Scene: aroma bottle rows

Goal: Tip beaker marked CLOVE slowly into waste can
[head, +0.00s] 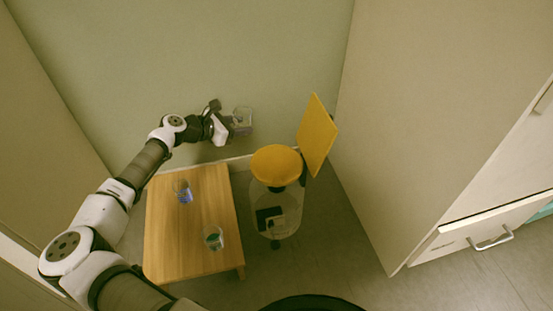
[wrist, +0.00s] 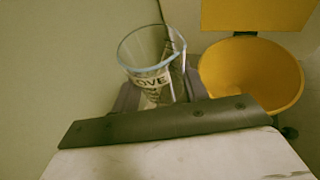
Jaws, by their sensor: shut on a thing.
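My gripper (head: 234,122) is shut on a clear glass beaker and holds it in the air beyond the far end of the wooden table. The beaker (head: 243,119) shows in the wrist view (wrist: 152,60) with a bluish rim and a white label reading "OVE"; the rest of the label is hidden. It looks close to upright; its contents are unclear. The waste can (head: 277,165) has a round yellow top and a clear lower body. Its yellow bowl-like opening (wrist: 250,75) is right of the beaker in the wrist view, apart from it.
A yellow panel (head: 317,135) stands raised at the can's right. The wooden table (head: 165,240) holds a glass with blue contents (head: 183,192) and one with green contents (head: 213,238). A wall is behind; a tall cabinet (head: 440,110) stands right.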

